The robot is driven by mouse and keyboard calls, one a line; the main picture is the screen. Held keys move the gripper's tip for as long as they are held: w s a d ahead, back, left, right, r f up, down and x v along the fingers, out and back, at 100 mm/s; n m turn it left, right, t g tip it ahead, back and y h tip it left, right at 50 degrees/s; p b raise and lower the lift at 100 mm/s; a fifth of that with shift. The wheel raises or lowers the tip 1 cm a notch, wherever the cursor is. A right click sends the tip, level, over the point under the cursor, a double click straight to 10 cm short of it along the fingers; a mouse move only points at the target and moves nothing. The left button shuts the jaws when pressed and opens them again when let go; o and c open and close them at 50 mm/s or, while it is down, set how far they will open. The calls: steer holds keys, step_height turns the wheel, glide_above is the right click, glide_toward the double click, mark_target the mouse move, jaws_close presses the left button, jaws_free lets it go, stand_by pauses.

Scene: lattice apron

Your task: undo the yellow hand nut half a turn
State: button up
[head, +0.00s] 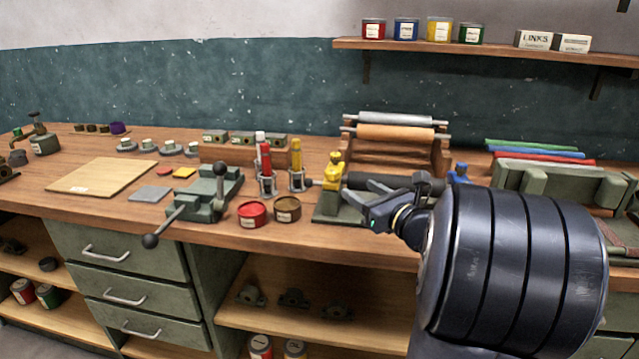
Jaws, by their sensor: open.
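The yellow hand nut (332,173) sits upright on top of a green metal stand (328,207), at the left end of a dark roller (395,181) on the bench. My gripper (360,190) is in front of the roller, just right of the nut and a little lower in the picture. Its jaws are apart, with nothing visible between them. The fingers point left toward the nut and appear apart from it. My wrist and arm hide part of the stand's right side and the bench behind. A similar blue nut (459,172) stands at the roller's right end.
Red (252,214) and brown (287,209) tins stand left of the stand. Tubes in holders (296,180) are close behind them. A green clamp with a ball-ended lever (205,200) is farther left. A roller rack (395,150) stands behind.

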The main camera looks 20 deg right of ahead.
mark_target(338, 173)
steer(key=w, duration=0.3)
steer(key=w+a, duration=0.1)
steer(key=w, duration=0.6)
steer(key=shift+w+a, duration=0.1)
steer(key=shift+a, duration=0.3)
steer(key=shift+c, duration=0.2)
steer(key=c, duration=0.9)
steer(key=shift+d+r+n+y+p, duration=0.1)
steer(key=shift+r+n+y+p, duration=0.2)
steer(key=shift+p, duration=0.35)
steer(key=shift+c, duration=0.2)
steer(key=shift+d+n+g+y+p, duration=0.15)
steer(key=shift+n+g+y+p, duration=0.25)
steer(key=shift+n+y+p, duration=0.6)
steer(key=n+g+y+p, duration=0.1)
steer(key=y, duration=0.2)
steer(key=shift+w+d+n, duration=0.1)
steer(key=shift+n, duration=0.2)
steer(key=shift+f+n+g+y+p, duration=0.2)
steer(key=shift+n+g+y+p, duration=0.15)
steer(key=shift+g+y, duration=0.2)
